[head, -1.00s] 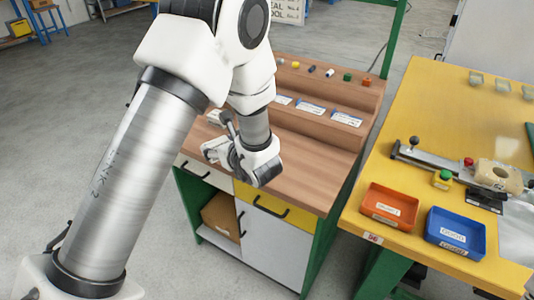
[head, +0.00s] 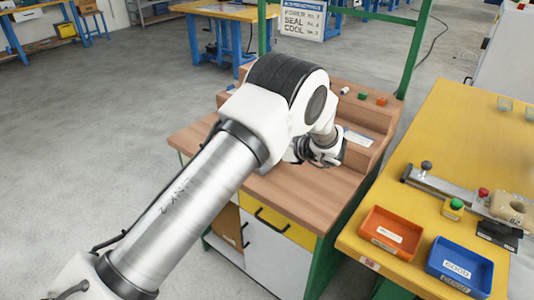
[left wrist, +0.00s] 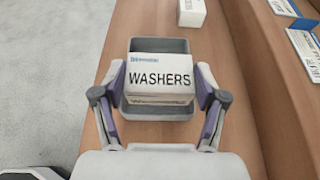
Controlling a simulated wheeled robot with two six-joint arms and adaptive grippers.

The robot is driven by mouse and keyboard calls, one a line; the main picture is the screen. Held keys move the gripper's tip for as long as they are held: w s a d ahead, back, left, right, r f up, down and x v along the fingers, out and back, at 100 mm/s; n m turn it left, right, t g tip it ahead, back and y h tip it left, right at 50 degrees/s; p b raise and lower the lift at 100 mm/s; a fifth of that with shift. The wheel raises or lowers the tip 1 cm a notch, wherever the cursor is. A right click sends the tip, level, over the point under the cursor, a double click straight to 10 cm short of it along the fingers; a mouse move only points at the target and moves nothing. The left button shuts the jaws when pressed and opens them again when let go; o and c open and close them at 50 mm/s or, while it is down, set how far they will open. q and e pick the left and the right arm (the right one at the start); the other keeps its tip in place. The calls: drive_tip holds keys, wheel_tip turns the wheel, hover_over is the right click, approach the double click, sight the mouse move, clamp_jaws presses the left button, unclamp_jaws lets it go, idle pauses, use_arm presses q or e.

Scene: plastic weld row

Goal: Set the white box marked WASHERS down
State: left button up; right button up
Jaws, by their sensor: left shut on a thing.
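The white box marked WASHERS (left wrist: 160,84) is between the two fingers of my left gripper (left wrist: 160,74) in the left wrist view, its label readable. A grey open tray (left wrist: 160,45) shows behind and below the box, over the wooden bench top (left wrist: 130,25). I cannot tell whether the box is inside the tray or above it. In the head view my left gripper (head: 308,152) is over the bench, partly behind my own arm, and the box is hidden there. My right gripper is in neither view.
Another white box (left wrist: 180,12) stands farther along the bench. A stepped rack with label cards (head: 358,138) rises along the bench's right side. The yellow table (head: 460,135) at the right holds an orange bin (head: 391,230) and a blue bin (head: 459,265). The bench's front is clear.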

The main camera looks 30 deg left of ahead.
use_arm(q)
wheel_tip(320, 180, down, 3)
drive_tip(key=shift+f, duration=0.15)
drive_tip(key=shift+s+d+f+b, duration=0.15)
drive_tip(key=shift+s+f+b, duration=0.15)
drive_tip(key=shift+f+b, duration=0.4)
drive_tip(key=o, duration=1.1)
drive_tip(key=shift+s, duration=0.1)
drive_tip(key=shift+o, duration=0.2)
drive_tip(key=shift+w+r+p, duration=0.2)
drive_tip(key=shift+r+p, duration=0.8)
drive_tip(key=shift+p, duration=0.15)
drive_tip(key=shift+w+d+f+b, duration=0.1)
drive_tip(key=shift+d+b, duration=0.15)
drive_tip(key=shift+d, duration=0.2)
drive_tip(key=shift+w+d+f+b, duration=0.1)
drive_tip(key=shift+d+b, duration=0.15)
drive_tip(key=shift+d, duration=0.2)
drive_tip(key=v, duration=1)
drive_tip(key=shift+s+r, duration=0.1)
drive_tip(key=shift+r, duration=0.2)
